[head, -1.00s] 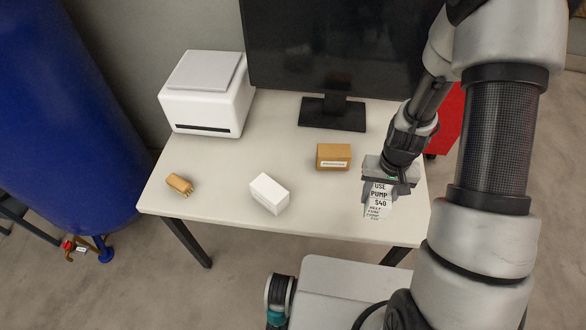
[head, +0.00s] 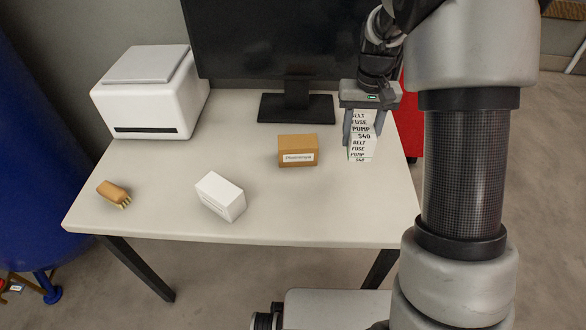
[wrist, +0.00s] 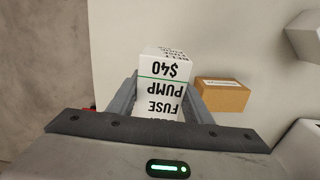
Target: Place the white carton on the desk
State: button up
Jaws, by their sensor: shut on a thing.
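My gripper (head: 363,124) is shut on a white carton (head: 361,144) with black printing that includes "FUSE", "PUMP" and "$40". It holds the carton upright over the right part of the desk (head: 310,210). In the wrist view the carton (wrist: 163,70) sits between the two fingers of my gripper (wrist: 160,100), with a green line across it. Whether its bottom touches the desk cannot be told. A second, plain white carton (head: 220,197) lies on the desk at the front, left of the middle.
A brown box (head: 297,151) stands just left of the held carton. A monitor (head: 270,40) and a white printer (head: 150,95) stand at the back. A small tan brush-like object (head: 113,194) lies front left. The front right of the desk is clear.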

notch_tip(320, 180, down, 10)
jog(key=shift+b, duration=1.2)
jog(key=shift+f, duration=0.2)
jog(key=o, duration=1.3)
jog(key=shift+r, duration=0.15)
